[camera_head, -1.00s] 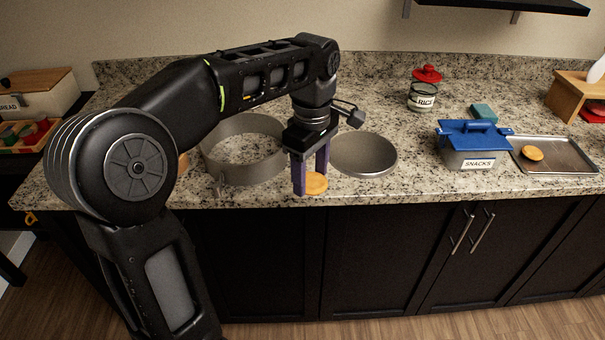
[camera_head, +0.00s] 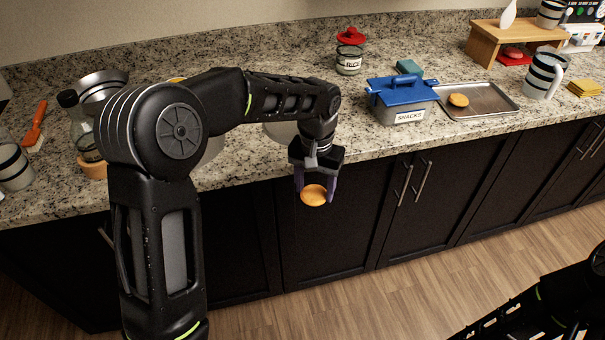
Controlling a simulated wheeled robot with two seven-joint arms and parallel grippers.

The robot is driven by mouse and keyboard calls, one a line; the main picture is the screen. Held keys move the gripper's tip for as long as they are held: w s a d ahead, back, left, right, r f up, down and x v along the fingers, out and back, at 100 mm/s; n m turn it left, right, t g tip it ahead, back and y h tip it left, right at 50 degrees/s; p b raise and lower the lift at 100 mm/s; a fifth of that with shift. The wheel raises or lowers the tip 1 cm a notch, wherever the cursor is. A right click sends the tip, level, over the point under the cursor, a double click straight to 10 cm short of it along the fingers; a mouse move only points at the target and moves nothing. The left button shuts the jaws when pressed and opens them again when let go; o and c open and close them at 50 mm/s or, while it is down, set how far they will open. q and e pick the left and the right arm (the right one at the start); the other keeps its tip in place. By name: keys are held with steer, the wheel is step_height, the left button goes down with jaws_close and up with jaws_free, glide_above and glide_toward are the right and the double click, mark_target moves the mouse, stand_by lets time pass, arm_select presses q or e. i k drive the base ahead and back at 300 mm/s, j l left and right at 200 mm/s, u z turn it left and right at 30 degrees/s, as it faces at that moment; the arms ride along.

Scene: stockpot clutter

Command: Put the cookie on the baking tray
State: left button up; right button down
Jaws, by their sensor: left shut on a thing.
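My left gripper (camera_head: 315,192) is shut on an orange-brown round cookie (camera_head: 313,196). It holds the cookie in front of the counter's front edge, over the dark cabinet fronts. The grey metal baking tray (camera_head: 496,101) lies on the counter to the right, behind the gripper. Another round cookie (camera_head: 458,100) lies on the tray's left part. My right arm shows at the lower right corner, but its gripper is out of view.
A striped mug (camera_head: 543,76) stands right of the tray. A RICE jar (camera_head: 349,60) and teal block (camera_head: 409,69) are behind. The tray's middle and right are bare.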

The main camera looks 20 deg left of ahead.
mark_target(489, 100)
steer(key=z, duration=1.6)
steer(key=i+j, duration=1.05)
